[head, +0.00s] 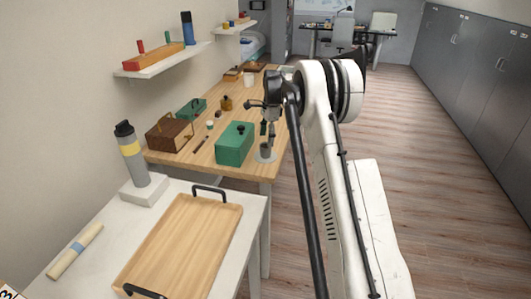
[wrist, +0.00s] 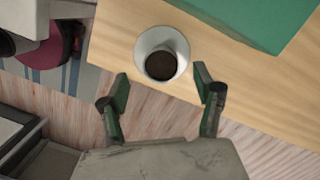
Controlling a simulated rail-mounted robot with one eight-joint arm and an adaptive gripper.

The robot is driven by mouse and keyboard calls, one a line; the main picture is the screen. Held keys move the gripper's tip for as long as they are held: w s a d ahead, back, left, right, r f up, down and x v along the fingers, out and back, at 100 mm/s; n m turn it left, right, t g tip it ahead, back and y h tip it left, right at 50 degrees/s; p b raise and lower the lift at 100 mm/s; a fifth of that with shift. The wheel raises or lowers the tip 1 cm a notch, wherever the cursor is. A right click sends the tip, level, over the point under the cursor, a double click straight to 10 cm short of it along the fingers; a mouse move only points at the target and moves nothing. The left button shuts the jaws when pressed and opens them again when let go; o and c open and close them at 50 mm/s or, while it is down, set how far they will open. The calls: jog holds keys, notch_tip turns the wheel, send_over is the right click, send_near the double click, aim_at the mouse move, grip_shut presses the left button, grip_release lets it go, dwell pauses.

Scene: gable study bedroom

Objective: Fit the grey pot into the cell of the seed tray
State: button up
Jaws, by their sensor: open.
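A small grey pot (head: 266,150) with a dark inside stands upright at the wooden table's right edge. It rests on or in a round white dish (head: 258,158). In the wrist view the pot (wrist: 161,66) shows from above, with the white dish (wrist: 145,43) around it. My gripper (wrist: 162,85) is open and empty, its two green-padded fingers apart just below the pot in that picture. In the head view my gripper (head: 268,125) is over the pot, small and partly merged with the arm. I cannot make out a seed tray with cells in either view.
A green box (head: 235,145) stands close left of the pot. A brown box (head: 170,133), another green box (head: 192,109) and small bottles stand farther left and back. A wooden tray (head: 185,240) lies on the nearer white table. Floor is open at right.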

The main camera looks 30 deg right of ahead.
aim_at(265, 146)
jog(key=shift+w+a+f, duration=0.1)
jog(key=shift+a+f, duration=0.05)
jog(key=shift+f, duration=1.3)
jog(key=shift+a+f, duration=0.1)
jog(key=shift+f, duration=1.3)
jog(key=shift+c, duration=0.3)
jog(key=c, duration=1.4)
